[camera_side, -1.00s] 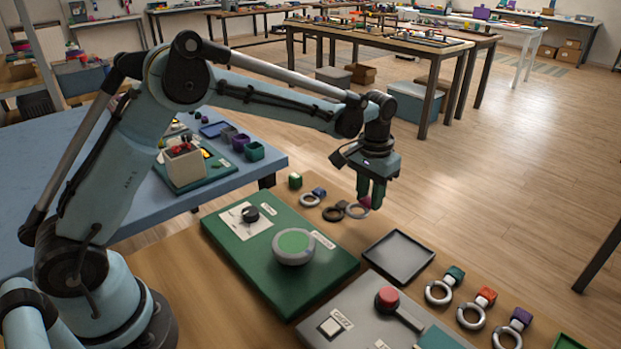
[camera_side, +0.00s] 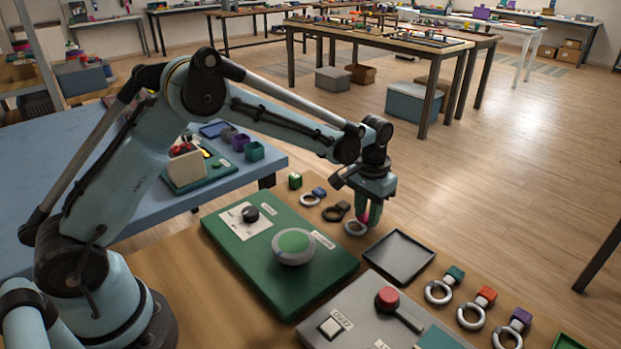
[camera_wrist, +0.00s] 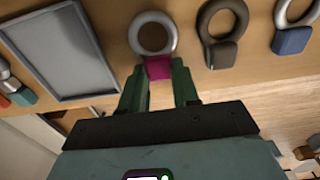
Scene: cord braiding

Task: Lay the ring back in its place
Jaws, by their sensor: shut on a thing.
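The ring (camera_side: 355,229) is silver-grey with a magenta tab (camera_side: 364,219). In the side view it is at the table's far edge, low over or on the wood; I cannot tell whether it touches. My gripper (camera_side: 367,217) points down and is shut on the magenta tab. In the wrist view the tab (camera_wrist: 158,68) sits between the green fingertips (camera_wrist: 159,72), with the ring loop (camera_wrist: 153,35) sticking out beyond them. A dark brown ring (camera_side: 334,213) and a silver ring with a blue tab (camera_side: 311,199) lie beside it in a row.
A grey tray (camera_side: 399,256) lies just right of the ring. A green board with a round green pad (camera_side: 293,246) is in front. Several tabbed rings (camera_side: 439,291) lie farther right, by a grey panel with a red knob (camera_side: 387,299).

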